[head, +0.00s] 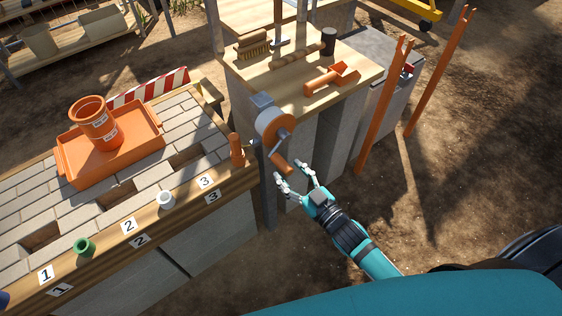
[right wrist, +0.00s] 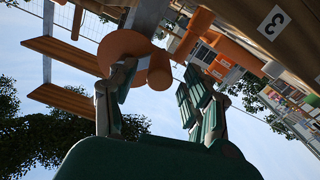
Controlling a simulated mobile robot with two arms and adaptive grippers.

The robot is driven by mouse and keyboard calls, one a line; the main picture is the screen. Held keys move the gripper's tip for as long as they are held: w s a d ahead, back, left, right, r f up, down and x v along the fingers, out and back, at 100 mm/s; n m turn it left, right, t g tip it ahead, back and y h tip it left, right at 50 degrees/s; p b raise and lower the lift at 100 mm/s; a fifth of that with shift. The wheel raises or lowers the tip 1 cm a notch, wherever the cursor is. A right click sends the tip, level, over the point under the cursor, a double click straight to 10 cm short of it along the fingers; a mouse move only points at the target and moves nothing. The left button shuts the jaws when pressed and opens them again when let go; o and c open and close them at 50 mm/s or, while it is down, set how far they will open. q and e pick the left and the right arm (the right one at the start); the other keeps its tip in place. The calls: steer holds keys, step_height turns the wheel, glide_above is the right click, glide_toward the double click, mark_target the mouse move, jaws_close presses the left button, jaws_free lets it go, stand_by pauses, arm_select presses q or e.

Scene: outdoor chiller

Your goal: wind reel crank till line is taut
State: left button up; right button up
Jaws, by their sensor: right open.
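The reel (head: 273,124) is an orange drum with a grey bracket, mounted on a post at the corner of the wooden-topped stand. Its crank ends in an orange handle (head: 282,163) pointing down and right. My right gripper (head: 291,171) is open, with its fingertips close around the handle's lower end. In the right wrist view the handle (right wrist: 159,70) shows end-on between the spread fingers, with the reel (right wrist: 122,46) behind it. I cannot tell whether the fingers touch it. I cannot make out the line or its tension. My left gripper is not in view.
The wooden counter (head: 285,90) behind the reel holds a brush (head: 252,46) and scoop (head: 330,78). Orange posts (head: 384,108) stand right; bare ground lies beyond.

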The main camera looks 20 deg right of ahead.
mark_target(281, 164)
steer(key=shift+x, duration=2.25)
jaws_close()
